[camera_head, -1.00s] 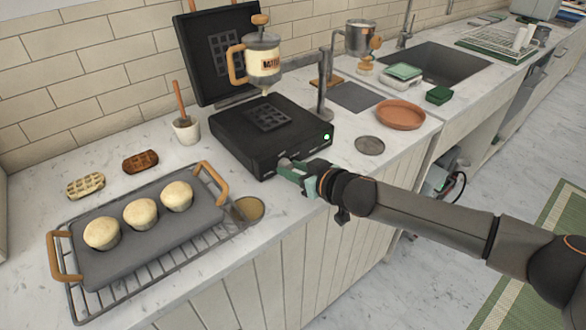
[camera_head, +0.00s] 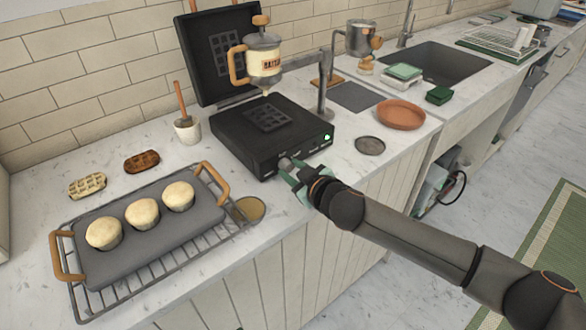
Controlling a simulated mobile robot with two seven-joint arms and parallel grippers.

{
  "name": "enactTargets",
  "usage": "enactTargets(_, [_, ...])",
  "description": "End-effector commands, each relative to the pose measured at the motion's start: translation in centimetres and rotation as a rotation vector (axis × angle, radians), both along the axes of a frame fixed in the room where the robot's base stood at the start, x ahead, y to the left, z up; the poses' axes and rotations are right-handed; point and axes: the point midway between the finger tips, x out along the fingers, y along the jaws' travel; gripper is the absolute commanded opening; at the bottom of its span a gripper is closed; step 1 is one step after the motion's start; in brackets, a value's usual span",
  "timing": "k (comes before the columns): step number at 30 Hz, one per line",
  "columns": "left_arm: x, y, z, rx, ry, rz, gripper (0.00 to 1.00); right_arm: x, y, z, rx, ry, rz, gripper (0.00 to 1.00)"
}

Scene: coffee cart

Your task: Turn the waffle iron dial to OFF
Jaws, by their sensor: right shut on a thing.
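The black waffle iron (camera_head: 262,155) stands on the counter with its lid (camera_head: 212,60) raised. A small green light (camera_head: 327,137) shows at the right of its front face, dimmer than before. My right gripper (camera_head: 287,168) is at the lower middle of that front face, shut on the grey dial (camera_head: 284,163). The fingers cover most of the dial, so its pointer and markings cannot be read. My left gripper is not in view.
A batter dispenser (camera_head: 263,60) hangs over the iron on a stand. A rack with a muffin tray (camera_head: 150,250) is at the left front. A terracotta plate (camera_head: 401,114) and a grey disc (camera_head: 370,145) lie to the right. Two waffles (camera_head: 141,161) lie at the left.

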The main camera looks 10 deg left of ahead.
Motion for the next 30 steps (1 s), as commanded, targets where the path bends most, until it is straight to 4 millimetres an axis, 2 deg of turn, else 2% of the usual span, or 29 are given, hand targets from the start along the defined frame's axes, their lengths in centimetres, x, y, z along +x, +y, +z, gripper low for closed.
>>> enactTargets(13, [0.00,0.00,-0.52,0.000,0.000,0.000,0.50,-0.12,0.06,-0.24,-0.136,-0.172,-0.001,0.00])
enactTargets(29, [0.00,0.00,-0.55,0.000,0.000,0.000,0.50,-0.10,0.06,-0.18,-0.152,-0.193,-0.001,0.00])
enactTargets(30, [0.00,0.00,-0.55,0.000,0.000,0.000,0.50,-0.10,0.06,-0.18,-0.152,-0.193,-0.001,0.39])
